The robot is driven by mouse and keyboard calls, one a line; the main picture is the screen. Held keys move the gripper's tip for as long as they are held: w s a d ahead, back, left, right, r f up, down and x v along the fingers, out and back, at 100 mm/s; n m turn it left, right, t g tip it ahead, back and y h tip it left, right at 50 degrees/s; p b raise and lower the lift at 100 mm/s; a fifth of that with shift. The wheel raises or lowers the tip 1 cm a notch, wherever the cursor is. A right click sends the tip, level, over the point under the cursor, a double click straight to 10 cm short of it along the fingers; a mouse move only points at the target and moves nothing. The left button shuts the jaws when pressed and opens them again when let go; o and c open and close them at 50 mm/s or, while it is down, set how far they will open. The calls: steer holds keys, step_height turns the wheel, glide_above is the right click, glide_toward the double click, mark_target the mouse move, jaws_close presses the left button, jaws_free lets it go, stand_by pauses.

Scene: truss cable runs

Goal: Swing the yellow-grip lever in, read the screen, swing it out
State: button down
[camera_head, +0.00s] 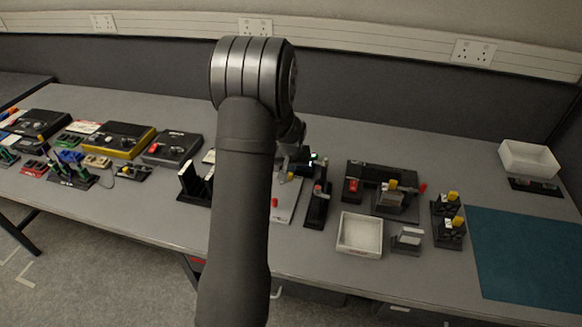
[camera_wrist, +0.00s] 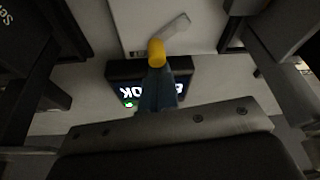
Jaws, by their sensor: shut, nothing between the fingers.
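The yellow grip (camera_wrist: 157,50) shows at the upper middle of the wrist view, with a pale lever arm (camera_wrist: 174,29) running up and right over a light plate (camera_wrist: 135,12). In the head view the yellow grip (camera_head: 291,176) is small, beside my arm. The black screen box (camera_wrist: 117,72) is lit with white characters, upside down here and partly hidden by my fingers; I cannot read them surely. A green light (camera_wrist: 130,104) glows on it. My gripper (camera_wrist: 157,75) is shut and empty, its tips close to the yellow grip; contact is unclear.
A white tray (camera_head: 360,235) and a black device with a red button (camera_head: 352,187) stand to the right. Yellow-topped stands (camera_head: 449,230) sit beside a teal mat (camera_head: 530,257), which is clear. Several black consoles (camera_head: 172,148) fill the left. My arm hides part of the bench.

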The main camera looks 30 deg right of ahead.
steer(key=shift+s+m, duration=0.15)
steer(key=shift+m, duration=0.35)
steer(key=m, duration=0.1)
steer(key=s+m+g+h, duration=0.1)
steer(key=m, duration=0.1)
steer(key=shift+s, duration=0.15)
steer(key=m, duration=0.1)
steer(key=s+m, duration=0.1)
steer(key=m+g, duration=0.1)
steer(key=m, duration=0.1)
steer(key=shift+s+a+h, duration=0.15)
steer(key=shift+a+h, duration=0.15)
steer(key=shift+s, duration=0.15)
steer(key=shift+s+a, duration=0.55)
steer(key=shift+a, duration=0.05)
steer(key=shift+s+d, duration=0.1)
steer(key=shift+s+d, duration=0.15)
steer(key=shift+s, duration=0.5)
steer(key=shift+r, duration=0.1)
